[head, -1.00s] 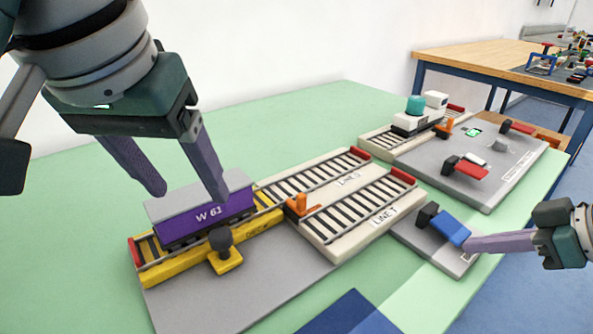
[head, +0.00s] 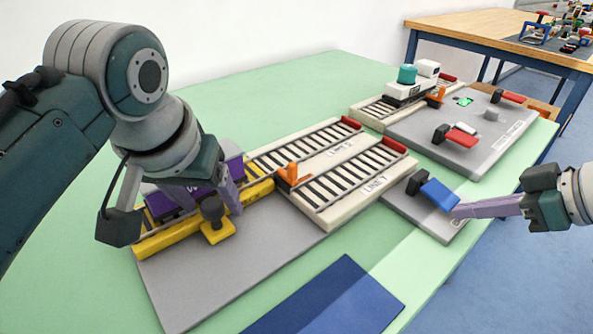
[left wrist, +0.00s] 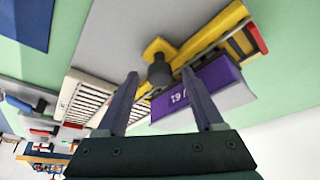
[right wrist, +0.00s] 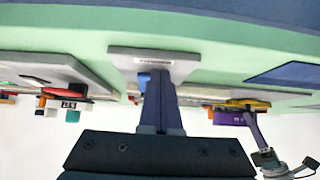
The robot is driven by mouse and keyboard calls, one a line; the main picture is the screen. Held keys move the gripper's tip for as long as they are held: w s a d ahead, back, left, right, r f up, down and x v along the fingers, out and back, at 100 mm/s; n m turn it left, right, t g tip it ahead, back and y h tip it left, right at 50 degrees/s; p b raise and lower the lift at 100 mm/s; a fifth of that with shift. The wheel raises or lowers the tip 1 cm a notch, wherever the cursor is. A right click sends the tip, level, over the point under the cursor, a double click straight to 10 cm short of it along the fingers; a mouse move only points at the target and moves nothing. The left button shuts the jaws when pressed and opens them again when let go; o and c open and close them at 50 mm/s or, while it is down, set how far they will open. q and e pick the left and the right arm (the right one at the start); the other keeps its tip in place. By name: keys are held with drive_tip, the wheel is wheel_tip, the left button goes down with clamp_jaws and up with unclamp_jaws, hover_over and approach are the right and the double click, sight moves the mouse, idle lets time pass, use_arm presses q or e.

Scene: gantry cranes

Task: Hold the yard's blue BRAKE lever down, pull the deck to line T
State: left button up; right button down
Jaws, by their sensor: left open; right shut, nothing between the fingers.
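The yellow deck (head: 160,243) carries a purple wagon (left wrist: 213,78) marked W 61 and has a dark round knob (head: 212,208) on its near side. Its right end is nearer the upper track, line S (head: 310,142), than line T (head: 350,188). My left gripper (head: 222,195) is open over the deck, in front of the wagon. In the left wrist view the knob (left wrist: 160,70) shows between its fingertips; I cannot tell if they touch it. My right gripper (head: 456,211) is shut and empty, its tip at the low end of the blue lever (head: 437,194), which slopes down toward it.
A grey panel (head: 500,130) with red levers (head: 461,138) stands at the back right. An orange post (head: 292,174) stands at the track ends. A blue mat (head: 335,300) lies in front. The grey plate (head: 235,260) before the deck is clear.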

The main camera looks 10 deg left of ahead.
use_arm(q)
clamp_jaws()
idle(0.6)
idle(0.9)
